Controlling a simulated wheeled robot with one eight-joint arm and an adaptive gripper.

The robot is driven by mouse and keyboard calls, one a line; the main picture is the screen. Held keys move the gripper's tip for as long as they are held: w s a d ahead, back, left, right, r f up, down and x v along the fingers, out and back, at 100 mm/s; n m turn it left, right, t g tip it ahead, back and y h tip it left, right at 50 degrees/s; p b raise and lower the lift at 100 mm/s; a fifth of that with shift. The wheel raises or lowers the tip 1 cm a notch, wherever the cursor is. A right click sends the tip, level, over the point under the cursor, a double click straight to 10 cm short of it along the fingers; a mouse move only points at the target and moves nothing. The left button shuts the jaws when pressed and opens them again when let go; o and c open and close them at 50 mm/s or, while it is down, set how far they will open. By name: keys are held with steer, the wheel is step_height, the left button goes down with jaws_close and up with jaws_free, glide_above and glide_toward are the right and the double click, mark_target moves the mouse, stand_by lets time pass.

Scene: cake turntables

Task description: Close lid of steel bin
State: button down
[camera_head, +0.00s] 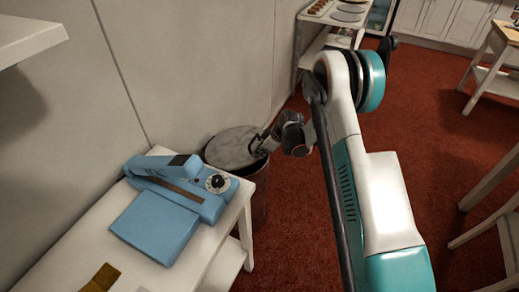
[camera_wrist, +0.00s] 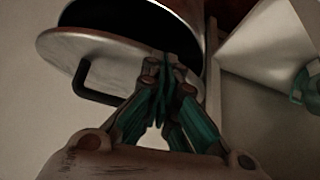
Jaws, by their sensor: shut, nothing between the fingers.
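The steel bin (camera_head: 259,185) stands on the floor against the wall, behind the white table. Its round grey lid (camera_head: 232,148) sits at the top, tilted, with a dark gap showing between lid and bin. In the wrist view the lid (camera_wrist: 65,50) is a pale disc with a dark area beside it. The lid's black handle (camera_wrist: 88,88) stands out from its face. My gripper (camera_head: 262,146) is at the lid's right side, near the handle. In the wrist view my gripper (camera_wrist: 163,78) is shut and empty, its tips overlapping the lid's edge; contact is unclear.
A white table (camera_head: 90,245) with a blue machine (camera_head: 175,205) stands close in front of the bin. A wall (camera_head: 190,70) rises behind it.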

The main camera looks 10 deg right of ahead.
step_height(320, 180, down, 8)
steer(key=d+b, duration=0.1)
steer(key=shift+s+d+r, duration=0.2)
steer(key=shift+s+d, duration=0.05)
steer(key=shift+s, duration=0.2)
